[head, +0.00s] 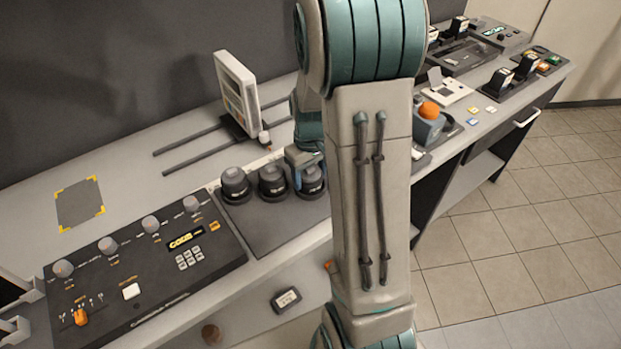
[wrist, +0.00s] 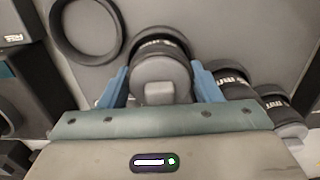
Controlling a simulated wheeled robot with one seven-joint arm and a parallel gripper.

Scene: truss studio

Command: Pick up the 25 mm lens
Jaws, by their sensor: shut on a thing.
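Three dark, squat lenses stand in a row on a dark mat (head: 290,222) in the head view: a left lens (head: 235,186), a middle lens (head: 271,181) and a right lens (head: 310,184). My gripper (head: 307,163) is at the right lens, partly hidden by my arm. In the wrist view, the blue fingers of my gripper (wrist: 161,84) are on either side of this lens (wrist: 160,72), shut on it. Its grey cap faces the camera. The lens markings are too small to read, so I cannot tell which is 25 mm. I cannot tell whether it is lifted.
The other lenses (wrist: 233,82) sit close by on the right in the wrist view. A dark ring (wrist: 88,28) lies on the left. A control panel (head: 140,262) with knobs fills the front left. An upright white panel (head: 237,90) stands behind the lenses.

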